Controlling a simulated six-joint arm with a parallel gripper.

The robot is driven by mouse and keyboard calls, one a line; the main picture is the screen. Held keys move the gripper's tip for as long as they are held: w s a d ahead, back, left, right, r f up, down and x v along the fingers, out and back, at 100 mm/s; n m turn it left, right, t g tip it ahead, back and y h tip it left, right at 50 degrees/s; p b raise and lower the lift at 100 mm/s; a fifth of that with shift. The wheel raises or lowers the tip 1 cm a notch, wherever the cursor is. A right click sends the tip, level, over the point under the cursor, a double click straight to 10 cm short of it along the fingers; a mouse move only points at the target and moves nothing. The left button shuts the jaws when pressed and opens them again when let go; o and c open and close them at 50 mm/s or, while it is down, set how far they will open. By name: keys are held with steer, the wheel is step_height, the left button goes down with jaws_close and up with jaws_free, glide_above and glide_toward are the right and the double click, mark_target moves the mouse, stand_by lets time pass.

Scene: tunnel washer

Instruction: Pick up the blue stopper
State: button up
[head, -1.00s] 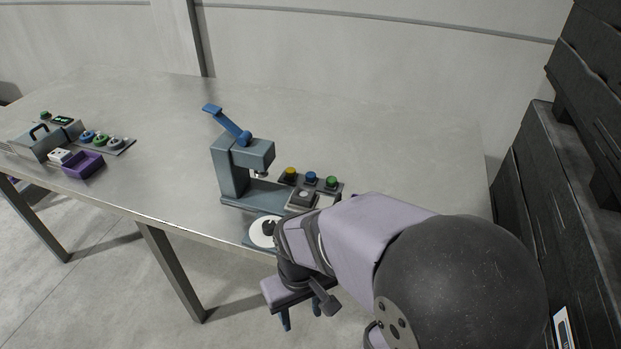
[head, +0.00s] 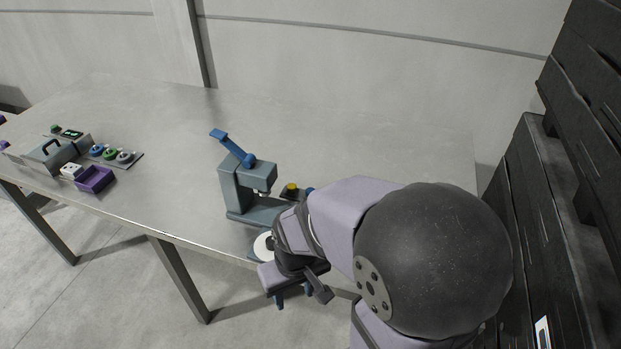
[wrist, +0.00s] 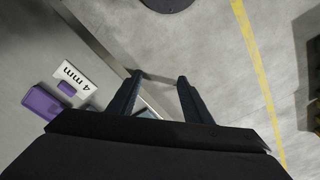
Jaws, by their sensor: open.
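The blue stopper (head: 310,191) is beside the yellow stopper (head: 291,188) on a small rack right of the press. Only a sliver of it shows; my arm hides the rest. It cannot be made out in the wrist view. My gripper (head: 294,298) hangs at the table's front edge, below and in front of the rack. In the wrist view my gripper (wrist: 154,92) has its two fingers apart, with nothing seen held between them, over the edge and floor.
A purple bin (head: 95,179) and several small parts are at far left. Dark stacked shelving (head: 548,190) is at right. The table's middle is clear.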

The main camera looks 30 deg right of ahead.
steer(key=w+d+r+t+p, duration=0.1)
steer(key=w+d+r+p, duration=0.1)
steer(key=w+r+p, duration=0.7)
steer(key=m+b, duration=0.1)
steer(key=m, duration=0.3)
glide_toward(310, 190)
steer(key=shift+w+a+f+g+h, duration=0.2)
steer(key=shift+a+f+g+h, duration=0.05)
steer(key=shift+f+g+h, duration=0.05)
steer(key=shift+d+m, duration=0.2)
steer(key=shift+m, duration=0.1)
steer(key=shift+w+f+p, duration=0.25)
steer(key=shift+f+p, duration=0.35)
steer(key=shift+f, duration=0.5)
steer(key=shift+f+p, duration=0.65)
steer(key=shift+p, duration=0.25)
steer(key=shift+w+f+p, duration=0.15)
steer(key=shift+f+p, duration=0.4)
steer(key=shift+f, duration=0.45)
steer(key=shift+w+f+p, duration=0.1)
steer(key=shift+f+p, duration=0.4)
steer(key=shift+f, duration=0.45)
steer(key=c, duration=1.1)
